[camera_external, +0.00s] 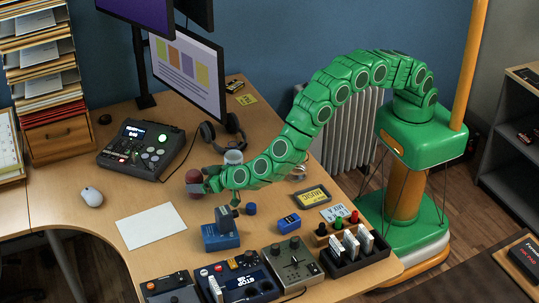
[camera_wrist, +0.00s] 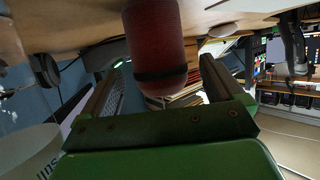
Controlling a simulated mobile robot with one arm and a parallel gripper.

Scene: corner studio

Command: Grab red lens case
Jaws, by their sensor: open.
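The red lens case (camera_external: 194,178) is a rounded dark-red cylinder on the desk, at the tip of my arm. In the wrist view the red lens case (camera_wrist: 153,40) has a black band near its rounded end. My gripper (camera_external: 202,187) is low over the desk. In the wrist view its fingers are spread, one on each side of the case, with visible gaps between them and it. The gripper partly hides the case in the external view.
A white cup (camera_external: 233,157) stands close behind my gripper. Headphones (camera_external: 222,133) lie behind it, and a control deck (camera_external: 142,149) is to the left. A blue device (camera_external: 220,231) stands in front. White paper (camera_external: 151,225) lies flat at front left.

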